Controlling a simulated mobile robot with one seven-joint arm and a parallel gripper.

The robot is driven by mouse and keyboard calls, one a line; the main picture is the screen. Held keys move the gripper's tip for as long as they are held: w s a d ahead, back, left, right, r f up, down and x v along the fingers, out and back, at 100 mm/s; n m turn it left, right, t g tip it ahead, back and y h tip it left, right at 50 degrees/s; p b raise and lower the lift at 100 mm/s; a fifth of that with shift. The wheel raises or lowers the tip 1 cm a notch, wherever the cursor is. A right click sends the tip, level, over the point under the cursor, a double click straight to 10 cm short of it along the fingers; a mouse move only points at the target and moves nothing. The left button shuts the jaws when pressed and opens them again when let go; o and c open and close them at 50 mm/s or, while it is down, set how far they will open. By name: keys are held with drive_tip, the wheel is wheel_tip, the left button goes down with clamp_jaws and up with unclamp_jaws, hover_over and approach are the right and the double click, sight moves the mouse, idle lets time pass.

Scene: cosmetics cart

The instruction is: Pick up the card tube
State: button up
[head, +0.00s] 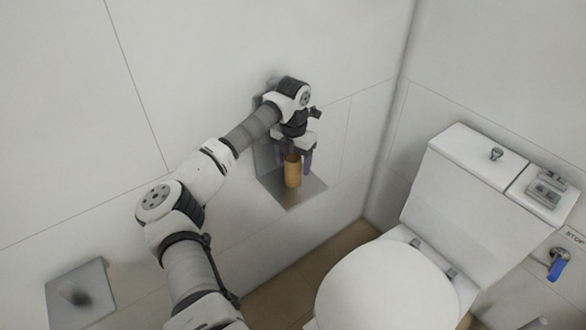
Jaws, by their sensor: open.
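The card tube (292,174) is a small brown cylinder standing upright on a grey metal wall shelf (302,189) in the head view. My gripper (293,165) points down from above, with its dark fingers on either side of the tube's upper part. The jaws are open. I cannot tell whether either finger touches the tube. The tube's top edge is partly hidden by the gripper.
The white tiled wall is close behind my arm and the shelf. A white toilet (385,285) with its cistern (480,160) stands to the right. A grey metal plate (82,292) is on the wall at lower left. A blue-handled valve (557,265) is at far right.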

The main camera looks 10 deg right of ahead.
drive_tip(key=c, duration=1)
drive_tip(key=shift+r, duration=0.1)
drive_tip(key=shift+c, duration=0.2)
